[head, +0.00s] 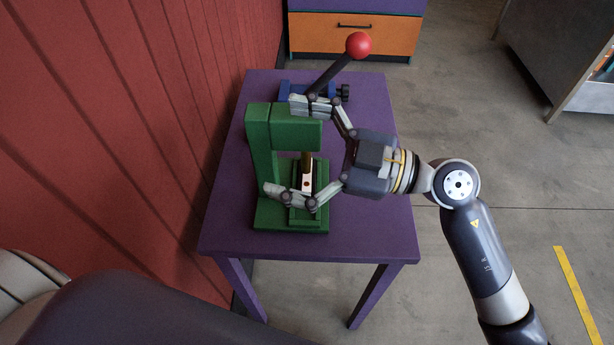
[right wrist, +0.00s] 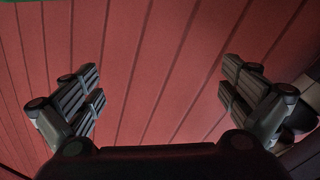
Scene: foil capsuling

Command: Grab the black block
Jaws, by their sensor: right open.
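I cannot make out a separate black block in either view. My right gripper (head: 285,148) is open above the purple table (head: 228,215), its fingers spread to either side of the green press (head: 258,150). In the right wrist view the same gripper (right wrist: 160,72) is open, with nothing between its fingers. My left gripper is not in view.
A black lever with a red ball (head: 358,45) rises behind the press. A blue part with black knobs (head: 343,92) lies at the table's back. The red wall (head: 120,110) is close on the left. An orange drawer cabinet (head: 352,35) stands behind.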

